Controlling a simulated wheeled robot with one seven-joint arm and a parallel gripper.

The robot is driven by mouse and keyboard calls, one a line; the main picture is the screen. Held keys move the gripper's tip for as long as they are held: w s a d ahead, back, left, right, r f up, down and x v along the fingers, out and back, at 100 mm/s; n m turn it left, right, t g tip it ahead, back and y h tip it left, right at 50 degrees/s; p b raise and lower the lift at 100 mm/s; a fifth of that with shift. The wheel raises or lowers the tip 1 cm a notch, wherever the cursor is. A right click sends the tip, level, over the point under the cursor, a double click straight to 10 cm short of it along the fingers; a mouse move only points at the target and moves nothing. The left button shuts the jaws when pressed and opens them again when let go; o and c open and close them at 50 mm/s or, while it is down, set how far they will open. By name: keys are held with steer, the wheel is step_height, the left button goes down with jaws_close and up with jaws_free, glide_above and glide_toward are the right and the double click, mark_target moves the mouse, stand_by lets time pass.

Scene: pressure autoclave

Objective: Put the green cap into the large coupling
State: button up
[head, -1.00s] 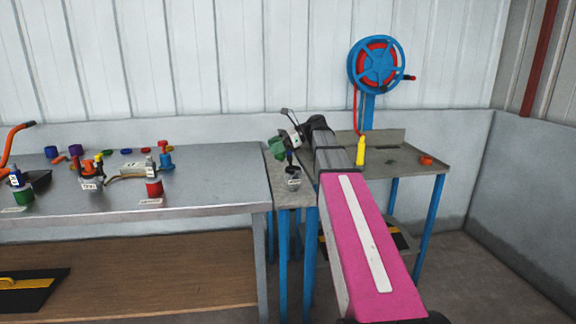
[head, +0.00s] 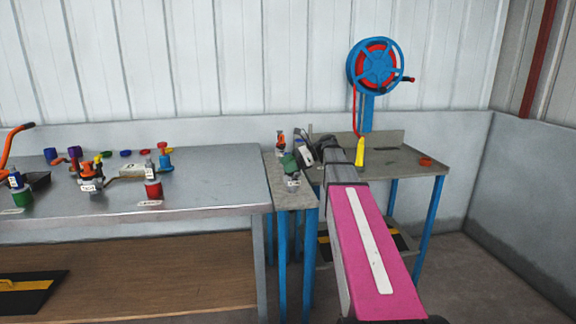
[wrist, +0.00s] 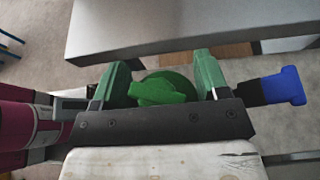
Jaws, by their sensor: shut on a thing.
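The green cap (wrist: 165,90) sits between the two green fingers of my gripper (wrist: 160,78) in the wrist view, and the gripper is shut on it. In the head view my gripper (head: 289,162) is over the narrow side table, just above a grey fitting (head: 293,181) with a white label. The gripper hides the fitting's upper part. I cannot tell whether the cap touches the fitting, or whether this fitting is the large coupling.
An orange-topped fitting (head: 281,141) stands behind my gripper on the narrow table (head: 292,202). The long metal bench (head: 215,187) at left holds several coloured fittings and caps.

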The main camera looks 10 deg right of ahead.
steer(key=shift+f, duration=0.25)
steer(key=o, duration=0.7)
steer(key=shift+d+r, duration=0.25)
steer(key=shift+r, duration=0.15)
steer(key=v, duration=1.1)
steer(key=shift+d+r, duration=0.1)
steer(key=shift+d, duration=0.1)
